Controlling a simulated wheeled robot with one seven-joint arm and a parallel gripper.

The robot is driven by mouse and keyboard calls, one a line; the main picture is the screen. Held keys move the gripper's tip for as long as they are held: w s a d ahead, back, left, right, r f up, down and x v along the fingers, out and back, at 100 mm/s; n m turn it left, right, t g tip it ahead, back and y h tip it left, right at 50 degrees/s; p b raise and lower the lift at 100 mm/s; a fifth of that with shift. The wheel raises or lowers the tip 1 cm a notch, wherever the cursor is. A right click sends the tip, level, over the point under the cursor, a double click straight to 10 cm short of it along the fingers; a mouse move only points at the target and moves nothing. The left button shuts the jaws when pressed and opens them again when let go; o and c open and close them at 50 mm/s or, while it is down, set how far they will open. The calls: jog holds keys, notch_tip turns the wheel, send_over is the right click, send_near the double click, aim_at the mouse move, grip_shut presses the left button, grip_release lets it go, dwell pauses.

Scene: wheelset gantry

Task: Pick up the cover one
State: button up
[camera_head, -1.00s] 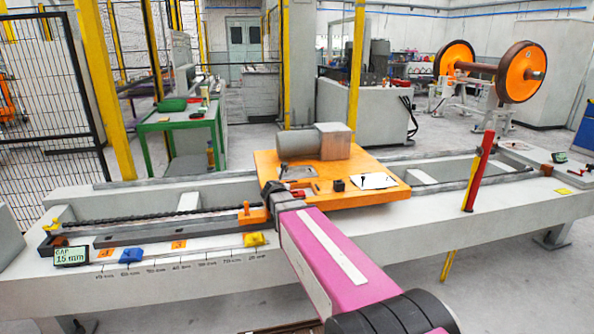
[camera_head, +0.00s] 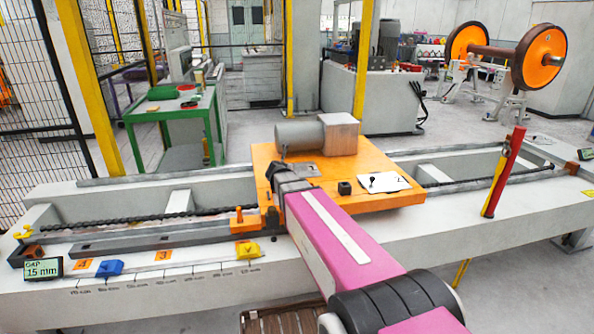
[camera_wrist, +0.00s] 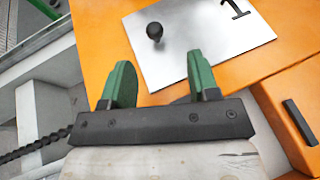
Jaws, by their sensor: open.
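Cover one is a flat silver plate marked "1" with a black knob; it lies on the orange platform, in the wrist view (camera_wrist: 205,50) ahead of my fingers. In the head view it is a grey plate (camera_head: 306,170), partly hidden by my gripper. My gripper (camera_wrist: 160,80) is open and empty, its two green-padded fingers apart. The black knob (camera_wrist: 155,32) stands beyond the fingertips, roughly in line with the gap between them, and I see no contact. In the head view my gripper (camera_head: 277,168) is at the platform's left part, and its fingers are hard to make out.
A red and yellow post (camera_head: 503,172) stands to the right. Dark rails run along the bench's left.

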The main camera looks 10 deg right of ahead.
aim_at(297, 167)
jog(key=x, duration=0.4)
jog(key=shift+w+a, duration=0.1)
jog(key=x, duration=0.5)
jog(key=shift+a, duration=0.3)
grip_shut()
